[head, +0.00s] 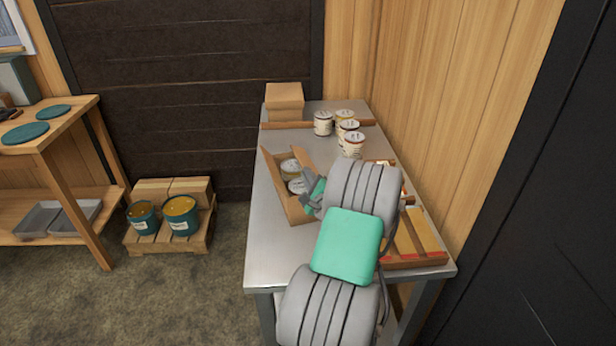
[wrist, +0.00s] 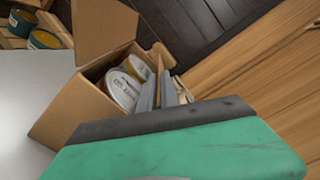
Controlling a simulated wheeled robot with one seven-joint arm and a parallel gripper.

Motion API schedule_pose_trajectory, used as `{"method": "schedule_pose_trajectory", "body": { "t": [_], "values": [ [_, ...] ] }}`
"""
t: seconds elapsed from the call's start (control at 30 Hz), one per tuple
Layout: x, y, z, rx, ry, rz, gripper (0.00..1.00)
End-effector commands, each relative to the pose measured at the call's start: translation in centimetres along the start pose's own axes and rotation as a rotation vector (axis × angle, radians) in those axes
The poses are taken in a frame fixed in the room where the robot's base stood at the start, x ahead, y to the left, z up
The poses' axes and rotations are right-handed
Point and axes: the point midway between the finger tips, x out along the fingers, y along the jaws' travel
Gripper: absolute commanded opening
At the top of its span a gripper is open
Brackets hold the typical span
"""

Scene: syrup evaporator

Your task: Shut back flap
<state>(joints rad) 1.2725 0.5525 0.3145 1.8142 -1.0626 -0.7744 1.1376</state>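An open cardboard box (head: 301,216) stands on the metal table with labelled cans (head: 290,166) inside. A long flap stands up along its left side in the head view. In the wrist view the box (wrist: 62,112) shows a large raised flap (wrist: 103,28) at the far side, with cans (wrist: 122,88) below it. I cannot tell for certain which flap is the back one. My gripper (head: 308,192) is at the right side of the box. Its two grey fingers (wrist: 160,92) are close together beside a narrow brown edge; whether they grip it is unclear. My arm hides the box's right side.
Several white cans (head: 349,132) stand behind the box, near a closed carton (head: 284,102). A wooden tray (head: 414,262) lies along the right edge by the wood wall (head: 430,90). The table's (head: 270,262) front left is bare.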

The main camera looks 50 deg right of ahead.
Motion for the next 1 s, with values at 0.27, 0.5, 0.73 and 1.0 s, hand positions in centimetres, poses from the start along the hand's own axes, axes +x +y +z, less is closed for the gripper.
{"method": "schedule_pose_trajectory", "body": {
  "t": [0.27,0.5,0.73,1.0],
  "values": [
    [0.0,0.0,0.0,0.0,0.0,0.0,0.13],
    [-3.1,0.1,-0.3,0.001,0.004,-0.003,0.13],
    [-7.2,0.1,-0.2,0.001,0.004,-0.001,0.13],
    [-7.8,0.0,0.0,0.0,0.0,0.0,0.13]
  ]
}}
